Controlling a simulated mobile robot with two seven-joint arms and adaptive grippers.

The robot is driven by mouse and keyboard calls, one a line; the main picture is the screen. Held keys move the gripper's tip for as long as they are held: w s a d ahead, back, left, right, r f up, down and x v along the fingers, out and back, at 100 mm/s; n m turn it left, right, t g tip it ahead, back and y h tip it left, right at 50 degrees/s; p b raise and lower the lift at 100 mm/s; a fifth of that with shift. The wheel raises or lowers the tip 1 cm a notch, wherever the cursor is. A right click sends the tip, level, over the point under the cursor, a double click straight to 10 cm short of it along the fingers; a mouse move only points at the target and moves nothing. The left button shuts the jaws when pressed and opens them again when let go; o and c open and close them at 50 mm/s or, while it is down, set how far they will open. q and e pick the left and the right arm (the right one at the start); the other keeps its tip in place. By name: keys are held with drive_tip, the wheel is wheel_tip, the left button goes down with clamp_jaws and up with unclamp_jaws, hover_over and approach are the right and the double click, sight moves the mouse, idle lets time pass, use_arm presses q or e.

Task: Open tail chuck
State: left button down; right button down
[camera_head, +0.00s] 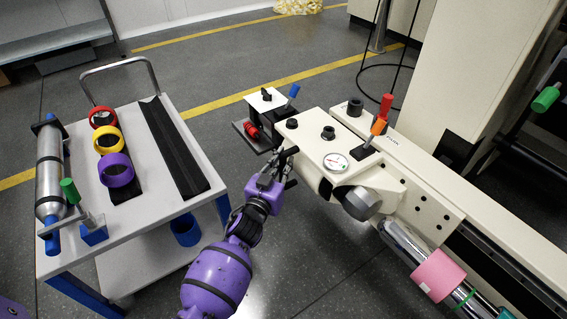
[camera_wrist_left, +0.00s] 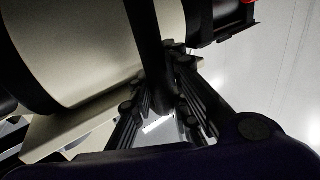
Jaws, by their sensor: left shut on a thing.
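The cream machine head (camera_head: 318,140) stands right of centre in the head view, with a round dial gauge (camera_head: 335,162) on top. A grey metal chuck nose (camera_head: 362,203) sticks out of its near side, above a shiny bar. My left gripper (camera_head: 284,163) is at the left end of the machine head. In the left wrist view it is shut on a black lever (camera_wrist_left: 147,45), which runs down between the two fingers (camera_wrist_left: 164,108). A rounded cream housing (camera_wrist_left: 85,50) fills the upper left there. The lever's far end is hidden. My right gripper is not in view.
A pink ring (camera_head: 438,274) sits on the shiny bar at the lower right. Orange and red handles (camera_head: 381,118) stand on the machine. A white cart (camera_head: 158,215) at the left carries a metal cylinder (camera_head: 49,170) and red, yellow and purple rings (camera_head: 116,170). Open floor lies between.

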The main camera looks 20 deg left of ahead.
use_arm(q)
drive_tip(key=w+a, duration=0.5)
drive_tip(key=a, duration=0.2)
drive_tip(key=shift+w+a+f+b, duration=0.15)
drive_tip(key=shift+a+b, duration=0.2)
drive_tip(key=shift+b, duration=0.1)
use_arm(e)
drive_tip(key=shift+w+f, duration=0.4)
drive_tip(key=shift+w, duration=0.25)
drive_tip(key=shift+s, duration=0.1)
use_arm(q)
drive_tip(key=c, duration=2.1)
unclamp_jaws()
drive_tip(key=shift+o, duration=0.9)
drive_tip(key=shift+s+a, duration=0.15)
drive_tip(key=shift+s, duration=0.05)
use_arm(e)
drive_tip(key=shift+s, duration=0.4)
use_arm(q)
drive_tip(key=shift+w+d, duration=0.1)
drive_tip(key=shift+d, duration=0.1)
